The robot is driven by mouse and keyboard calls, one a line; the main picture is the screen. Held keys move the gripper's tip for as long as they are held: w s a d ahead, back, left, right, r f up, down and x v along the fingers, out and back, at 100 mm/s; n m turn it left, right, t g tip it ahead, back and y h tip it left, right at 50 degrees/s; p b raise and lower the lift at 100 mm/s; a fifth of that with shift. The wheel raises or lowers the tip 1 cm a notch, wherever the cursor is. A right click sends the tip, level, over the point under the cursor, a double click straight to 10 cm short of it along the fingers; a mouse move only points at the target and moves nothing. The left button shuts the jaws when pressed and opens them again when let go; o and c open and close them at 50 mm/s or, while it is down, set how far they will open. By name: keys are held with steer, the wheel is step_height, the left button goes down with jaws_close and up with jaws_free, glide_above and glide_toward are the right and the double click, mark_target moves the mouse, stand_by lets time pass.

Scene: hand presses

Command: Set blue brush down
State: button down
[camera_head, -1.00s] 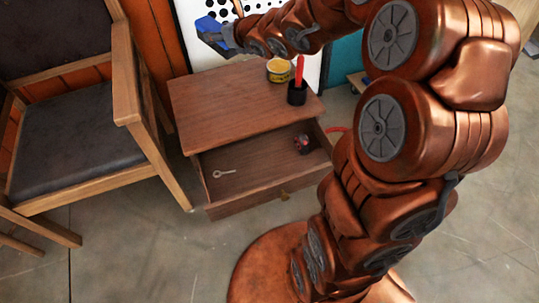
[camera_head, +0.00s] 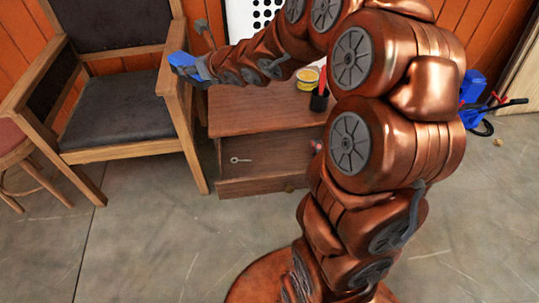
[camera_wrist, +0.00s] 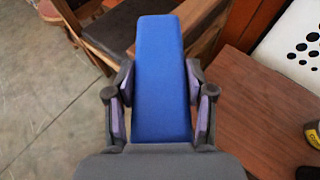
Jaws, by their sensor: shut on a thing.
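The blue brush (camera_wrist: 160,75) is a long blue block between the two fingers of my gripper (camera_wrist: 160,100) in the wrist view. My gripper is shut on it. In the head view the brush (camera_head: 183,62) is at the tip of my gripper (camera_head: 200,68), up by the chair's right armrest and left of the wooden cabinet (camera_head: 240,118). In the wrist view the cabinet top (camera_wrist: 255,115) lies below and to the right of the brush. The brush's underside is hidden.
The cabinet's drawer (camera_head: 255,186) is open with a key (camera_head: 240,160) inside. A yellow tin (camera_head: 307,79) and a dark cup (camera_head: 319,100) stand on the cabinet's right part. A wooden chair (camera_head: 115,90) stands to the left, a stool (camera_head: 15,150) beyond it.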

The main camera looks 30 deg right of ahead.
steer(key=w+d+f+n+y+b, duration=0.1)
steer(key=w+d+f+b, duration=0.2)
steer(key=d+f, duration=0.45)
steer(key=n+g+y, duration=0.3)
steer(key=n+y, duration=0.1)
glide_above(283, 155)
steer(key=s+a, duration=0.1)
steer(key=a, duration=0.1)
step_height(283, 155, down, 20)
steer(key=s+d+r+p, duration=0.1)
steer(key=s+d+p, duration=0.1)
steer(key=d+p, duration=0.3)
step_height(283, 155, down, 14)
steer(key=b, duration=0.8)
steer(key=shift+s+a+b, duration=0.1)
steer(key=shift+b, duration=0.25)
steer(key=shift+a+r, duration=0.15)
steer(key=shift+r, duration=0.05)
steer(key=shift+w+a+b, duration=0.3)
steer(key=shift+w+a, duration=0.05)
steer(key=shift+w, duration=0.15)
steer(key=b+x, duration=0.2)
steer(key=x, duration=0.1)
steer(key=shift+a+r, duration=0.1)
steer(key=shift+r, duration=0.05)
steer(key=shift+a+b, duration=0.1)
steer(key=shift+b, duration=0.2)
steer(key=shift+d, duration=0.25)
